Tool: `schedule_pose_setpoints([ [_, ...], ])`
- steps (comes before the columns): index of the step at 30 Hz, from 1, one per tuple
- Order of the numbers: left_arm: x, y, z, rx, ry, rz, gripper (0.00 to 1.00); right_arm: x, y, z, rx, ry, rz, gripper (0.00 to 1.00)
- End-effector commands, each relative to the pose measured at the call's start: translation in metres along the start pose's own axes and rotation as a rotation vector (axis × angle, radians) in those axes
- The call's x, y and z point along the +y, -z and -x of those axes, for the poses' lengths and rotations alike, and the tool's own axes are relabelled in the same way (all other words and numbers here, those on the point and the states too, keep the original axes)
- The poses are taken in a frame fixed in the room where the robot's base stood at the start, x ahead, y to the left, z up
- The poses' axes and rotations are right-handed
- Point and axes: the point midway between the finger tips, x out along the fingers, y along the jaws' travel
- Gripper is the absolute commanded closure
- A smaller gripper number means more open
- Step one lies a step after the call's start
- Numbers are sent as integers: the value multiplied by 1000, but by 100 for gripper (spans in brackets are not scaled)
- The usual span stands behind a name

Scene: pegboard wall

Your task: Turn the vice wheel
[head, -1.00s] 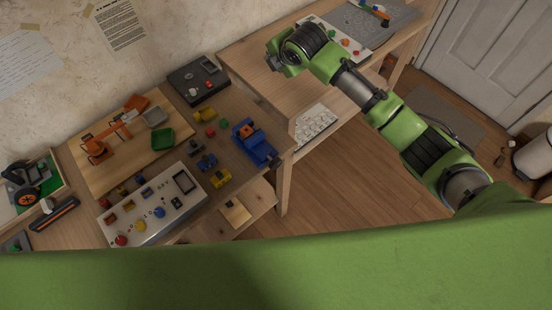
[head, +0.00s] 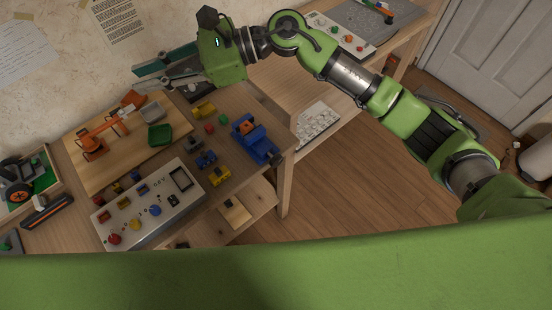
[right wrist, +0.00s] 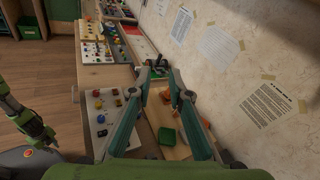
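My right gripper (head: 137,80) is open and empty. It is above the back of the bench by the wall, well to the right of the wheel and apart from it. Its fingers (right wrist: 163,78) are spread in the right wrist view.
A wooden board (head: 84,173) with an orange toy arm (head: 95,143) and a green bin (head: 160,135) lies below my right gripper. A control panel (head: 150,225) with knobs is in front. The wall is close behind.

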Motion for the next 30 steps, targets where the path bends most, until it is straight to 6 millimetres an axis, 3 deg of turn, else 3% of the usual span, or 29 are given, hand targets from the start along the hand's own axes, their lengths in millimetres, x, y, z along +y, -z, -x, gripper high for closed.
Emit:
schedule_pose_setpoints([
  [1,0,0,-4,0,0,0,82,19,24,-1,94,-72,50,82],
  [5,0,-1,-8,0,0,0,82,58,93,17,377,-245,158,82],
  [9,0,-2,-13,0,0,0,82,78,162,64,711,-391,226,82],
  [12,0,-2,-16,-1,0,0,82,81,196,106,934,-456,244,82],
  [16,0,-2,-18,-1,0,0,82,80,219,152,1150,-501,241,82],
  [20,0,-2,-19,-1,0,0,82,79,226,177,1262,-515,229,82],
  [26,0,-2,-14,-1,0,0,82,82,239,180,1287,-521,223,82],
  [30,0,-1,-7,-1,0,0,82,89,263,175,1285,-524,221,82],
])
